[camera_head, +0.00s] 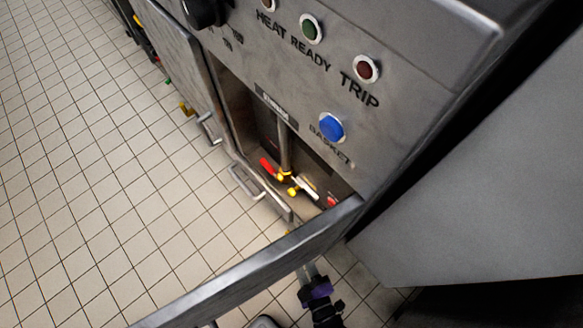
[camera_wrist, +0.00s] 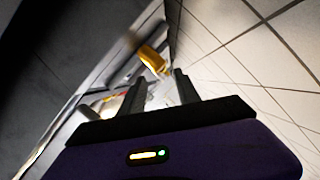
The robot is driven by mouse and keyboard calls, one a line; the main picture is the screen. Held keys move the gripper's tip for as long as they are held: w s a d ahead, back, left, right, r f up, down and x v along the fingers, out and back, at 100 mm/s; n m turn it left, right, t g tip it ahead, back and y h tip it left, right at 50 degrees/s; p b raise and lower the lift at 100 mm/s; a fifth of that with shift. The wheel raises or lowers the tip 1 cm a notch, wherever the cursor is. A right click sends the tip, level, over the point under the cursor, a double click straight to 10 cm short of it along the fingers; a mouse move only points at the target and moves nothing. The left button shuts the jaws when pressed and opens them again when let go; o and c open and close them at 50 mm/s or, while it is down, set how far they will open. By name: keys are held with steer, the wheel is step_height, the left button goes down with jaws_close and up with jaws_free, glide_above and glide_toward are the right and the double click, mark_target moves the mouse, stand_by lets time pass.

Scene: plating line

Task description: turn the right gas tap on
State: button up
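Inside the open cabinet in the head view, a tap with a red handle (camera_head: 268,168) sits at left on the pipework. A tap with a pale handle (camera_head: 305,186) and yellow fittings sits to its right. Both are partly shaded. My gripper (camera_head: 305,268) is below them in the picture, beyond the open door's top edge, apart from both taps. In the wrist view my gripper (camera_wrist: 156,98) has its two fingers apart. A blurred yellow-orange piece (camera_wrist: 152,59) shows just beyond the fingertips; I cannot tell which part it is, or whether anything is between the fingers.
The open metal door (camera_head: 255,268) crosses the lower head view, close to my gripper. Another open door (camera_head: 180,50) stands at left. The panel above has a blue button (camera_head: 331,127) and lamps. A grey unit (camera_head: 480,190) stands at right. Tiled floor (camera_head: 90,170) is clear at left.

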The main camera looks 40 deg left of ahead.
steer(key=b+x, duration=0.2)
steer(key=x, duration=0.4)
steer(key=shift+a+f+b, duration=0.2)
steer(key=shift+a+b, duration=0.1)
steer(key=shift+b, duration=0.1)
steer(key=shift+w+a, duration=0.25)
steer(key=shift+a, duration=0.4)
steer(key=shift+c, duration=0.5)
jaws_close()
steer(key=shift+d+f, duration=0.1)
steer(key=shift+f, duration=0.1)
